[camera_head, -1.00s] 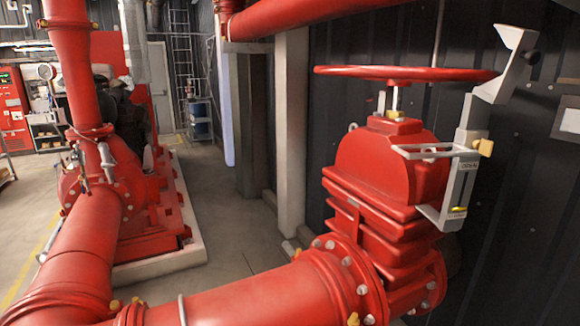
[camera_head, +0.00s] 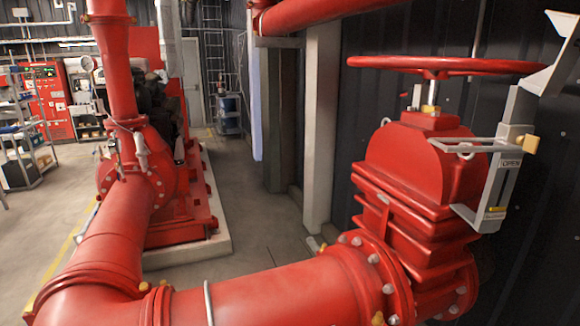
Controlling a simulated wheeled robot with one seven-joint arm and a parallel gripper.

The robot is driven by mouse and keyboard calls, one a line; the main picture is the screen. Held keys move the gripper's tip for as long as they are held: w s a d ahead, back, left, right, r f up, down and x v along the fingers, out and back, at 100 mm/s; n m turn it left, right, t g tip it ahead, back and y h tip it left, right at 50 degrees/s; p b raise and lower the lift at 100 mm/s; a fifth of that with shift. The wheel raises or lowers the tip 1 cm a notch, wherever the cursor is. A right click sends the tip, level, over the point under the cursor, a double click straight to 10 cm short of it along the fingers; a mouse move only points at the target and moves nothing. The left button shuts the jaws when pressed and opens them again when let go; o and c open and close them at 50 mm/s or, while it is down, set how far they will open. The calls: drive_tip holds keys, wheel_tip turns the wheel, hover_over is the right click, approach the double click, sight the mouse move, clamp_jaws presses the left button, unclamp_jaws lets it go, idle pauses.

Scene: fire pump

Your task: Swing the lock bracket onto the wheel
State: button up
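A red handwheel (camera_head: 440,66) lies level on top of the red gate valve (camera_head: 428,160) at the right. A grey lock bracket (camera_head: 522,107) stands at the valve's right side. Its angled upper end (camera_head: 556,56) reaches up past the wheel's right edge, tilted outward; I cannot tell whether it touches the rim. A thin metal frame ties the bracket to the valve body. My gripper does not show in this view.
A large red pipe (camera_head: 270,293) runs across the front, joining a pump line (camera_head: 120,240) at left. A white post (camera_head: 320,125) and dark corrugated wall stand behind the valve. Open concrete floor (camera_head: 255,225) lies between pump and wall. Shelves (camera_head: 25,145) stand far left.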

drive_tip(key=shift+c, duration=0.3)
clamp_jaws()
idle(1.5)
